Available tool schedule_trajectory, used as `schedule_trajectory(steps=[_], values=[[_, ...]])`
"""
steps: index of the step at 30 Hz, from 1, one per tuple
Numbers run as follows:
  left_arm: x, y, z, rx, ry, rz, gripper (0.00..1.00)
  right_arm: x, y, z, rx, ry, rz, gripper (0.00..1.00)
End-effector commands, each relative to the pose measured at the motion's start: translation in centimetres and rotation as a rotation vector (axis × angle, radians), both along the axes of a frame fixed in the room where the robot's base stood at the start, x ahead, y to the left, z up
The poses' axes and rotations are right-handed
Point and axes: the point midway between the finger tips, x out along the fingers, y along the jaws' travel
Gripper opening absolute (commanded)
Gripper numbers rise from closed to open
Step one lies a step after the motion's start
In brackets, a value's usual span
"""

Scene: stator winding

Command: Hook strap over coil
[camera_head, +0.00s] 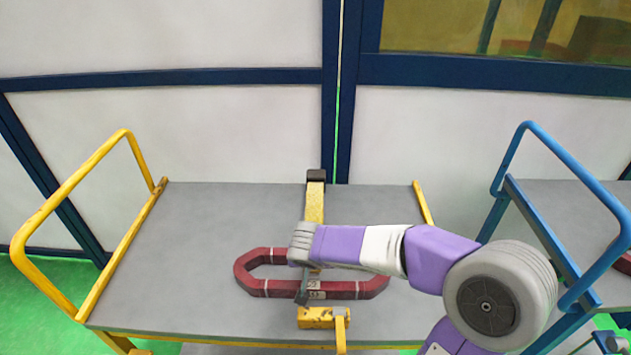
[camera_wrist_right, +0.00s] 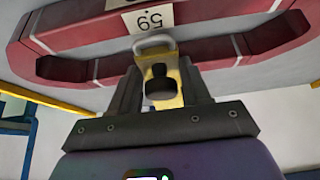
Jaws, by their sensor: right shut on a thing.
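The coil (camera_head: 375,285) is a dark red elongated ring with white bands, lying on the grey table top. It fills the upper part of the right wrist view (camera_wrist_right: 75,40), with a white "59" label. My right gripper (camera_head: 303,292) points down at the coil's near side, its fingers small and dark. The rest of the strap cannot be made out. My left gripper is not in view.
A yellow bar (camera_head: 315,200) with a black end block (camera_head: 315,175) runs behind the coil. A yellow bracket (camera_head: 318,318) stands at the table's front edge. The table (camera_head: 200,220) is clear at left. A yellow rail (camera_head: 75,190) and a blue rail (camera_head: 560,160) flank it.

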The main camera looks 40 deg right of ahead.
Motion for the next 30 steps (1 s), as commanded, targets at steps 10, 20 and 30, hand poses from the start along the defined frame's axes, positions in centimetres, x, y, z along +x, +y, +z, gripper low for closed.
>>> schedule_trajectory(steps=[10, 20, 30], values=[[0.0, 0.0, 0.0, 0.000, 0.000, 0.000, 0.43, -2.0, 1.7, -0.1, 0.002, 0.002, 0.002, 0.16], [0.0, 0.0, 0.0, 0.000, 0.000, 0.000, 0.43, -3.7, 3.2, -0.1, 0.003, 0.001, 0.002, 0.16], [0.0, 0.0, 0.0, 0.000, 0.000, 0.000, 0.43, -5.5, 4.7, -0.1, 0.002, 0.001, 0.001, 0.16]])
